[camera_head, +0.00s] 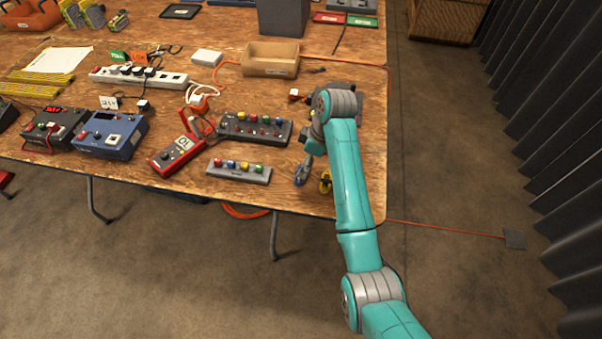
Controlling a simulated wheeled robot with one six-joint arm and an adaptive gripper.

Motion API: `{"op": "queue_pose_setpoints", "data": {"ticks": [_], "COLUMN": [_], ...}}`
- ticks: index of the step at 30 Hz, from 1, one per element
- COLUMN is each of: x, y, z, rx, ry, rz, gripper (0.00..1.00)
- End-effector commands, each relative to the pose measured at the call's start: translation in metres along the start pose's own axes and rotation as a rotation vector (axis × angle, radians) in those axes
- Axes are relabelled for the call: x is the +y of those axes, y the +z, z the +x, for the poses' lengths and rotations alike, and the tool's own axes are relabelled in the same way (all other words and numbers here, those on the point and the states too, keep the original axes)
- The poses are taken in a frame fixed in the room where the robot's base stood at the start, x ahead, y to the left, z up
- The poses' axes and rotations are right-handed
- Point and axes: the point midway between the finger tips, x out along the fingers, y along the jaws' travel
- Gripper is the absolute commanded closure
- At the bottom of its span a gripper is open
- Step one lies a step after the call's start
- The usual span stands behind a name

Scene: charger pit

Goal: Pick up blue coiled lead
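My teal arm reaches over the table's right front corner. My gripper (307,158) points down close above or beside the blue item. Its fingers are small and partly hidden by my wrist, so I cannot tell whether they touch it or how far they are open.
A grey strip with coloured knobs (239,171) is just left of the blue item, with a larger dark knob box (255,127) behind it. A red meter (177,154) is farther left. A cardboard tray (270,60) stands behind. An orange cord (440,228) crosses the floor at right.

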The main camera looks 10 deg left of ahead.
Motion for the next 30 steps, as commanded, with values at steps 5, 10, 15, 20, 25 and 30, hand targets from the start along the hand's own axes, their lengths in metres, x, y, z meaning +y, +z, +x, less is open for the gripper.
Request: {"op": "queue_pose_setpoints", "data": {"ticks": [5,10,15,20,25,30], "x": [-0.004,-0.005,-0.004,-0.004,-0.004,-0.004], "y": [0.006,0.008,0.009,0.008,0.008,0.008], "z": [0.020,0.042,0.051,0.051,0.051,0.051], "rx": [-0.001,-0.001,-0.001,-0.001,0.000,0.000], "ry": [-0.002,-0.002,0.000,0.000,0.000,0.000], "rz": [0.001,0.000,0.000,0.000,0.000,0.000], "gripper": [0.00,0.00,0.00,0.00,0.32,0.54]}}
